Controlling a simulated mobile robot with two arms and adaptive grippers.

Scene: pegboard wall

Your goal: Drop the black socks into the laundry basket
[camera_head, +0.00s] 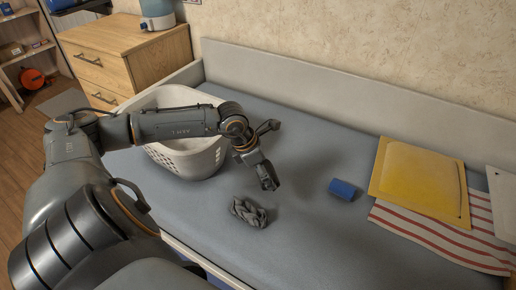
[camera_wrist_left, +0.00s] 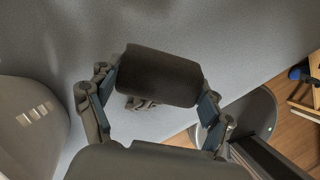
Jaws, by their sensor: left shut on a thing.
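The black socks are a dark rolled bundle (camera_wrist_left: 160,75), held between both fingers of my left gripper (camera_wrist_left: 158,90) in the left wrist view. In the head view my left gripper (camera_head: 262,170) hangs above the bed, right of the laundry basket, and the bundle is mostly hidden by it. The laundry basket (camera_head: 190,160) is white with slotted sides and stands on the bed, partly covered by my left arm. It also shows at the left edge of the left wrist view (camera_wrist_left: 30,125). My right gripper is not in view.
A crumpled grey cloth (camera_head: 248,212) lies on the bed near the gripper. A blue roll (camera_head: 343,189) lies further right, then a yellow folded item (camera_head: 418,178) and a striped cloth (camera_head: 440,240). A wooden drawer unit (camera_head: 120,55) stands behind the basket.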

